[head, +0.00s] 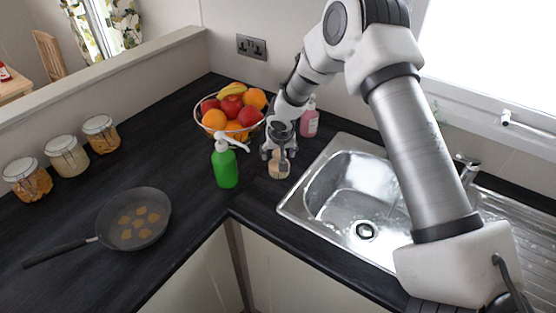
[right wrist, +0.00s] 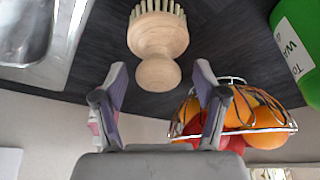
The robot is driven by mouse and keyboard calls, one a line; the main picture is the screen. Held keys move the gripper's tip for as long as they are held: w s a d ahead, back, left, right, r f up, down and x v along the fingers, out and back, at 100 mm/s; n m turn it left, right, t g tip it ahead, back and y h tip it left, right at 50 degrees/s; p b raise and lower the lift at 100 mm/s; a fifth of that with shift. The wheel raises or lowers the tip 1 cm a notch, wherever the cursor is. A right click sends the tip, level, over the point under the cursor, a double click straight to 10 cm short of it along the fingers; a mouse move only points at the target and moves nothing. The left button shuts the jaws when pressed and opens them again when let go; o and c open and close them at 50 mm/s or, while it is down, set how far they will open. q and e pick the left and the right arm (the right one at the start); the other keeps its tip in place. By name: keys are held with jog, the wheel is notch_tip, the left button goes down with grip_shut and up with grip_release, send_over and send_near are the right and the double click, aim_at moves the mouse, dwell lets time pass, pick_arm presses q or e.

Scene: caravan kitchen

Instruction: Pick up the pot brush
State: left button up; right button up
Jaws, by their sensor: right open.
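In the head view the brush (head: 279,169) is between the green bottle and the sink, partly covered by my right gripper (head: 279,153). In the right wrist view my right gripper (right wrist: 160,95) is open, with its two fingers apart and the brush's knob just ahead of the gap between them. Nothing is held in it. My left gripper is not in view.
A green spray bottle (head: 225,165) stands close left of the brush. A wire fruit basket (head: 232,112) is behind, with a pink bottle (head: 309,120) nearby. The steel sink (head: 290,207) is to the right. A frying pan (head: 160,213) and jars (head: 66,157) are left.

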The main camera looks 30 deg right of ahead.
jog(key=shift+s+r, duration=0.1)
jog(key=shift+s, duration=0.05)
jog(key=shift+s+r, duration=0.15)
jog(key=shift+s, duration=0.05)
jog(key=c, duration=1)
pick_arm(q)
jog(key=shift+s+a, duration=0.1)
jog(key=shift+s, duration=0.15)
pick_arm(e)
jog(key=shift+a, duration=0.1)
jog(key=shift+c, duration=1.3)
